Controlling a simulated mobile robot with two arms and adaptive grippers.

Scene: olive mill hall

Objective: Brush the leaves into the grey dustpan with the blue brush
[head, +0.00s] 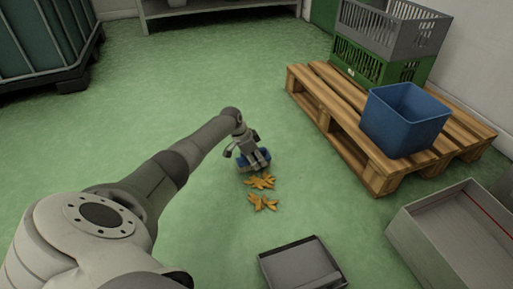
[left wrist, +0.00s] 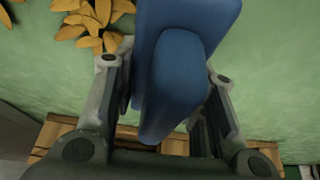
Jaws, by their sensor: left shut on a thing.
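Yellow-brown leaves lie on the green floor in two small heaps, a farther one (head: 260,182) and a nearer one (head: 263,203). The grey dustpan (head: 300,265) lies at the bottom of the head view, nearer than both heaps. My left gripper (head: 254,160) is shut on the blue brush (left wrist: 188,80), low over the floor just beyond the farther heap. The brush (head: 264,155) is mostly hidden behind the gripper in the head view. Leaves (left wrist: 92,20) also show beside the brush in the left wrist view. My right gripper is not in view.
A wooden pallet (head: 340,130) on the right bears a blue bin (head: 405,120) and stacked green (head: 370,65) and grey crates (head: 400,28). A grey open box (head: 455,240) stands at the lower right.

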